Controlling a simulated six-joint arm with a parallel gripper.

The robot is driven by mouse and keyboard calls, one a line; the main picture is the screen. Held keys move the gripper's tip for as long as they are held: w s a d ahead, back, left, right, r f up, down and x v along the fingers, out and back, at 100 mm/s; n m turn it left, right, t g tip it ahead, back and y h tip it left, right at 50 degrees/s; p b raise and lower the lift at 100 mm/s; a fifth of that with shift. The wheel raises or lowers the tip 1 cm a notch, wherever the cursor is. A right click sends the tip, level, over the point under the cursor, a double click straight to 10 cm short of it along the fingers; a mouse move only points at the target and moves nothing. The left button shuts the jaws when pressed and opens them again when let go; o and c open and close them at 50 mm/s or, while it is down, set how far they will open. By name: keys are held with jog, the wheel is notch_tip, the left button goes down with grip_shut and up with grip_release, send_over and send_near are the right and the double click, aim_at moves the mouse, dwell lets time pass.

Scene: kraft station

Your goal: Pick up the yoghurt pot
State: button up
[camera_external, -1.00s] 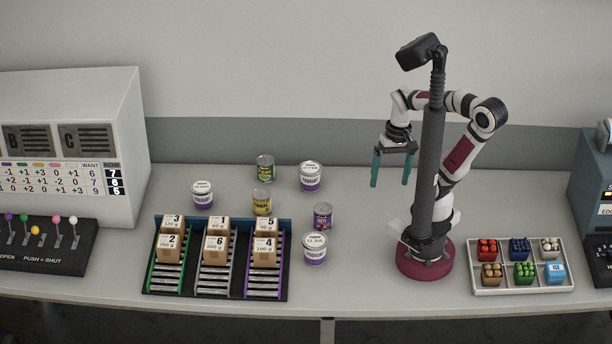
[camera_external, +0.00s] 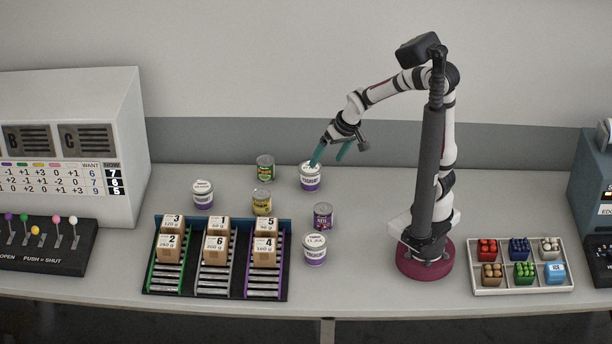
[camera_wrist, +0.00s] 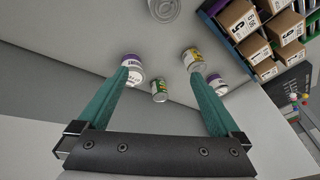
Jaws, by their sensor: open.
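Three white yoghurt pots with purple lower bands stand upright on the bench: a back pot (camera_external: 311,183), a left pot (camera_external: 203,196) behind the rack, and a front pot (camera_external: 315,252) right of the rack. My gripper (camera_external: 329,159) is open and empty, tilted down and left, by the back pot. One teal finger overlaps that pot's top in the external view; I cannot tell whether it touches. In the wrist view my gripper (camera_wrist: 162,76) has its left finger partly covering a pot (camera_wrist: 132,60), and another pot (camera_wrist: 217,86) shows by the right finger.
A green can (camera_external: 265,168), a yellow can (camera_external: 262,202) and a purple can (camera_external: 323,215) stand among the pots. A rack (camera_external: 217,294) of numbered boxes is in front. A compartment tray (camera_external: 521,291) lies right of my base. The bench between pots and base is clear.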

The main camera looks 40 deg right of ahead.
jog(key=w+a+f+n+t, duration=0.1)
jog(key=w+a+f, duration=0.1)
jog(key=w, duration=0.3)
jog(key=w+a+f+n+t, duration=0.1)
jog(key=w+a+f+t, duration=0.1)
jog(key=w+a, duration=0.2)
jog(key=w+a+f+t+y, duration=0.1)
jog(key=w+a+f, duration=0.1)
jog(key=w, duration=0.4)
jog(key=shift+w+a+f+n+t, duration=0.1)
jog(key=shift+a+n+t, duration=0.1)
jog(key=shift+a, duration=0.2)
jog(key=shift+w+a+n+t, duration=0.1)
jog(key=shift+a+n, duration=0.1)
jog(key=shift+a, duration=0.15)
jog(key=w+a+f+n+t+y, duration=0.1)
jog(key=w+a+f+n+t, duration=0.15)
jog(key=w+a, duration=0.2)
jog(key=n+t+y, duration=0.1)
jog(key=t+y, duration=0.1)
send_near(210, 188)
jog(key=x, duration=0.3)
jog(key=shift+a+f, duration=0.2)
jog(key=shift+f, duration=0.15)
jog(key=x, duration=0.7)
jog(key=shift+w+r, duration=0.2)
jog(key=shift+r, duration=0.05)
jog(key=shift+n, duration=0.25)
jog(key=c, duration=1.2)
